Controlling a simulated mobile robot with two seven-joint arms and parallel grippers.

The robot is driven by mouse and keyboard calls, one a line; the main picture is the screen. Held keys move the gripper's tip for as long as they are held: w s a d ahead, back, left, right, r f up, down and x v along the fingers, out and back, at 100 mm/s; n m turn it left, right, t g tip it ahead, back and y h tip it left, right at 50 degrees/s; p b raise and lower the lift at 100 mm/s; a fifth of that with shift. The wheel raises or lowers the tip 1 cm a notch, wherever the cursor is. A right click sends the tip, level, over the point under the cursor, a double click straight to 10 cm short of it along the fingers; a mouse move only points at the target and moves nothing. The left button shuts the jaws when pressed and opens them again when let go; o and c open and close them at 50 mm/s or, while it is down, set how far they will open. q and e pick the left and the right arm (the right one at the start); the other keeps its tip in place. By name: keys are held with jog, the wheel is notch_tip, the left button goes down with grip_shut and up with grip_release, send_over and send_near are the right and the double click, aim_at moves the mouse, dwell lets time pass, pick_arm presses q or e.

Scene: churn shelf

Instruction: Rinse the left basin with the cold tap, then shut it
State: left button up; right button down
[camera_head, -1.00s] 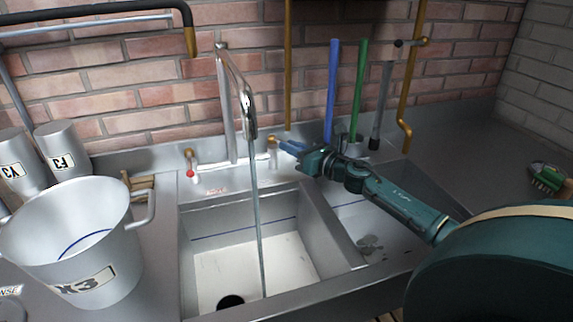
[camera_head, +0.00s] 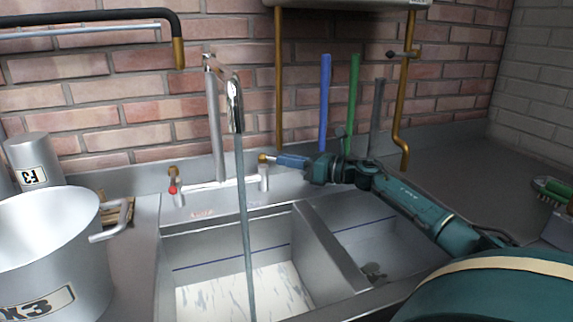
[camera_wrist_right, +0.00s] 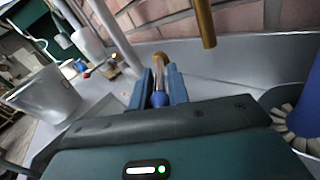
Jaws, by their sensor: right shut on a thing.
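The sink has a left basin (camera_head: 185,283) and a right basin (camera_head: 385,225). A swan-neck spout (camera_head: 237,105) stands behind the left basin. A stream of water (camera_head: 245,220) falls from it into that basin, whose pale floor (camera_head: 215,300) shows grey streaks. The cold tap (camera_head: 263,180) is right of the spout, with a brass top. My right gripper (camera_head: 278,160) is shut on its top; in the right wrist view the blue fingers lie either side of the tap (camera_wrist_right: 158,72) and a blue part shows between them. The red-marked tap (camera_head: 175,190) stands at the left. My left gripper is out of view.
A large steel bucket (camera_head: 50,250) stands left of the sink, with a metal canister (camera_head: 35,160) behind it. Blue (camera_head: 325,100) and green (camera_head: 353,100) handles and a brass pipe (camera_head: 400,110) rise behind my right arm. The right counter (camera_head: 450,165) is mostly clear.

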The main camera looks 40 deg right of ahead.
jog(key=c, duration=1.5)
grip_release()
jog(key=shift+s, duration=0.15)
jog(key=shift+s+d+f, duration=0.15)
jog(key=shift+s+d, duration=0.15)
jog(key=shift+s, duration=0.25)
jog(key=v, duration=1.1)
jog(key=shift+s+d, duration=0.2)
jog(key=shift+s, duration=0.1)
